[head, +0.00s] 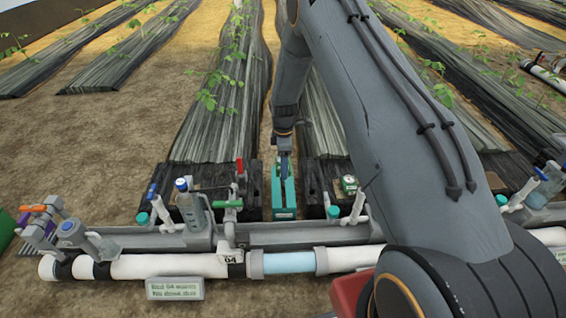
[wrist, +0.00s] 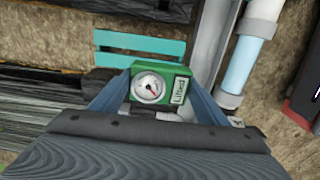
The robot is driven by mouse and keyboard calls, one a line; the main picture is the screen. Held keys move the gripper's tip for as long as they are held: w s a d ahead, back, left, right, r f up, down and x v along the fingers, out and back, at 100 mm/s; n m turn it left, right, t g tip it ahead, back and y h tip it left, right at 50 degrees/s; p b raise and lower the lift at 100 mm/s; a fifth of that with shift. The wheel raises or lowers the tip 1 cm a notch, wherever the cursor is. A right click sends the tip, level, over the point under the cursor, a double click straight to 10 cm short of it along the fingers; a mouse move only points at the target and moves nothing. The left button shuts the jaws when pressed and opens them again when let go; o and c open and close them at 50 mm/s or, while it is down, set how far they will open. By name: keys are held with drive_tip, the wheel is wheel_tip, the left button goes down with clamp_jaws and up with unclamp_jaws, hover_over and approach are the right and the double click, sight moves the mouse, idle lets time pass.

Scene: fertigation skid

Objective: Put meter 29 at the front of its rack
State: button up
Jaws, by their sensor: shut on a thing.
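My gripper (head: 284,170) reaches down over the teal rack (head: 284,205) behind the pipe. In the wrist view, my gripper (wrist: 163,95) has its two blue fingers on either side of a green meter (wrist: 178,74) and is shut on it. The meter has a round white dial and a white label that seems to read "Lifted"; I cannot make out a 29. The teal rack (wrist: 140,41) shows as slats just beyond the meter in the wrist view. I cannot tell whether the meter touches the rack. The head view does not show the held meter clearly.
Another green meter (head: 349,184) lies on the black sheet to the right. The white pipe (head: 180,266) crosses in front, with a clear section (head: 289,262). A green-handled valve (head: 228,204), a red lever (head: 240,166) and a bottle (head: 190,205) stand left of the rack.

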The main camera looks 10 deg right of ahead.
sight(283, 184)
drive_tip(key=shift+f+b, duration=1.8)
drive_tip(key=shift+f, duration=1.35)
drive_tip(key=shift+f+b, duration=0.9)
drive_tip(key=shift+f, duration=1.3)
drive_tip(key=shift+d+f, duration=0.1)
drive_tip(key=shift+f, duration=0.1)
drive_tip(key=shift+f, duration=0.35)
drive_tip(key=shift+f+b, duration=0.45)
drive_tip(key=shift+f, duration=0.2)
drive_tip(key=shift+f, duration=0.35)
drive_tip(key=shift+f+b, duration=0.4)
drive_tip(key=shift+f, duration=0.05)
drive_tip(key=o, duration=1.2)
